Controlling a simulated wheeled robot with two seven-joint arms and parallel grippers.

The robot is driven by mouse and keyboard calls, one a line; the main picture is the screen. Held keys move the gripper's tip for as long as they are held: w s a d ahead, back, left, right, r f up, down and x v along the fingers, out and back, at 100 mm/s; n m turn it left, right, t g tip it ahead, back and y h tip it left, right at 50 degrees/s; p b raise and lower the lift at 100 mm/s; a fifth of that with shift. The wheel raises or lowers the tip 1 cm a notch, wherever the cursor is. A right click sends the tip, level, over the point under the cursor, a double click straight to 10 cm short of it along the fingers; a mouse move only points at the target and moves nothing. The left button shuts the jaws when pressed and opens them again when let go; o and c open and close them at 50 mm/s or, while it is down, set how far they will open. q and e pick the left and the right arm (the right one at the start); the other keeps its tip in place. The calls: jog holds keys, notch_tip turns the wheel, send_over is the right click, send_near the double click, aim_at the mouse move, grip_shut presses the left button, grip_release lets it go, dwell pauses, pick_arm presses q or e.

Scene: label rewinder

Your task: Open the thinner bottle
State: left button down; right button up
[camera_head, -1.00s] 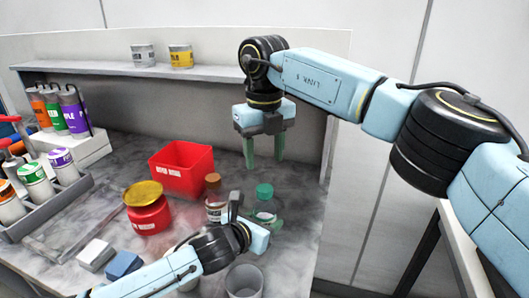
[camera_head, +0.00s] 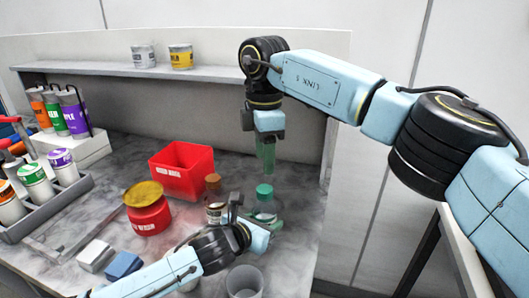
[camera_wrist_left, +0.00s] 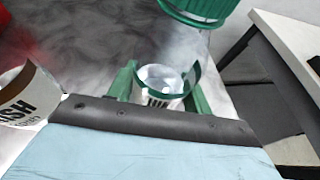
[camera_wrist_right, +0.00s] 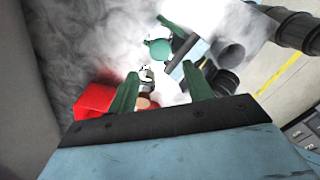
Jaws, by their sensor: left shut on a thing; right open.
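The thinner bottle, a clear bottle with a green cap (camera_head: 264,191), stands upright at the table's right side. My left gripper (camera_head: 262,220) is shut around its body, below the cap. In the left wrist view the bottle body (camera_wrist_left: 160,80) shows between the green fingers, and its green cap (camera_wrist_left: 198,10) is at the top edge. My right gripper (camera_head: 266,157) is open and empty, pointing down above the cap with a gap between. In the right wrist view the cap (camera_wrist_right: 160,48) shows beyond the fingertips. The bottle's label is mostly hidden.
A brown-capped bottle (camera_head: 213,183) stands close left of the thinner bottle. A red bin (camera_head: 182,170) and a red can with a yellow lid (camera_head: 147,210) are further left. A grey cup (camera_head: 244,282) is in front. The back shelf (camera_head: 110,68) is behind.

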aim_at(264, 188)
jog(key=shift+m, duration=0.8)
jog(key=shift+f, duration=0.15)
notch_tip(264, 188, down, 8)
jog(key=shift+r, duration=0.15)
